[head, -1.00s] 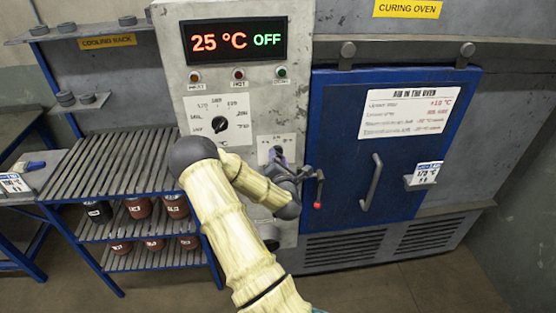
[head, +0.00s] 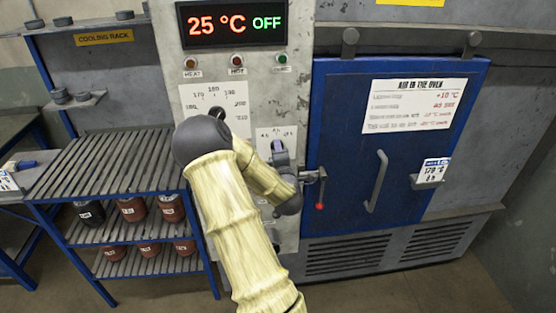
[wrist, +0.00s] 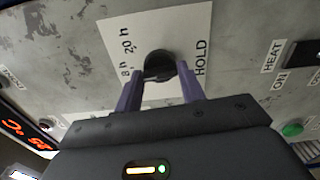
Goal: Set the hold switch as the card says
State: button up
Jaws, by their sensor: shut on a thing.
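The hold switch (wrist: 160,65) is a black knob on a white plate marked HOLD, with hour marks beside it; two marks look like 8 h and 20 h. My gripper (wrist: 162,82) has its two purple fingers on either side of the knob and is shut on it. In the head view my gripper (head: 279,154) is at the panel below the lights, and it hides most of the switch. The white card (head: 433,171) on the oven door seems to read 170 °C and 4 h, in small print.
The panel display (head: 232,23) reads 25 °C OFF. The temperature dial (head: 217,113) is partly behind my arm. A red-tipped lever (head: 320,190) stands just right of my gripper. The blue oven door (head: 340,120) is shut. The cooling rack (head: 110,160) is at left.

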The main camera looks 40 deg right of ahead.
jog(key=shift+m+b, duration=0.3)
jog(key=shift+m, duration=0.2)
jog(key=shift+f, duration=0.1)
jog(key=o, duration=1)
